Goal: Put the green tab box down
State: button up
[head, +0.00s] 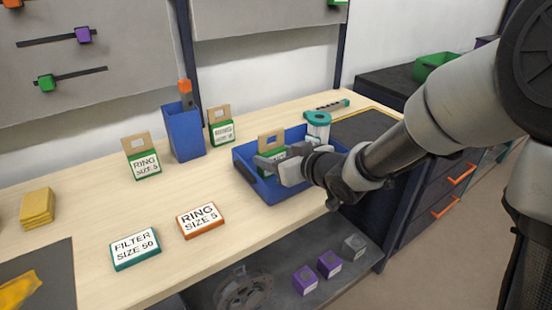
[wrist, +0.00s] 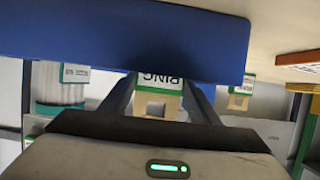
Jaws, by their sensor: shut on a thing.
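My gripper (head: 272,166) is shut on a green box with a tan cardboard tab (head: 270,142). The held box is at the blue tray (head: 247,178), behind its near wall in the head view. In the wrist view the picture is upside down. There the box's tab and part of its "RING" label (wrist: 160,78) show between the fingers, and the blue tray wall (wrist: 140,40) hides the rest. I cannot tell whether the box touches the tray floor. Two similar green tab boxes stand on the table, one at left (head: 143,160) and one farther back (head: 221,126).
A teal-lidded jar (head: 318,124) stands close to the tray's far right. Flat orange (head: 200,220) and teal (head: 135,249) label boxes lie in front. Bare tabletop lies between these and the tray.

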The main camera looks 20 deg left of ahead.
jog(key=shift+f, duration=0.1)
jog(key=shift+f, duration=0.15)
jog(key=o, duration=1.1)
jog(key=shift+c, duration=0.2)
